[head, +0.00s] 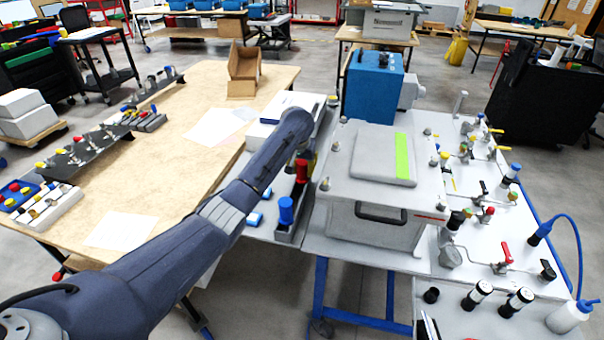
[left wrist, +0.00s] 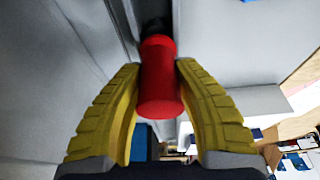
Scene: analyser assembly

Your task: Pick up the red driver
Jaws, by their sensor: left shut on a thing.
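The red driver (head: 302,171) has a red cylindrical handle and shows just below the end of my left arm in the head view. In the left wrist view the red handle (left wrist: 160,85) sits between the two yellow fingers of my left gripper (left wrist: 160,100), which is shut on it. The driver's far end is dark and partly hidden. In the head view my left gripper (head: 305,158) is mostly hidden behind the arm. My right gripper is not in view.
A blue-handled driver (head: 286,211) stands in a grey holder (head: 288,233) nearer me. A grey lidded case (head: 375,232) stands close on the right, with a blue box (head: 371,88) behind it. A wooden table (head: 180,165) with papers and fittings lies to the left.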

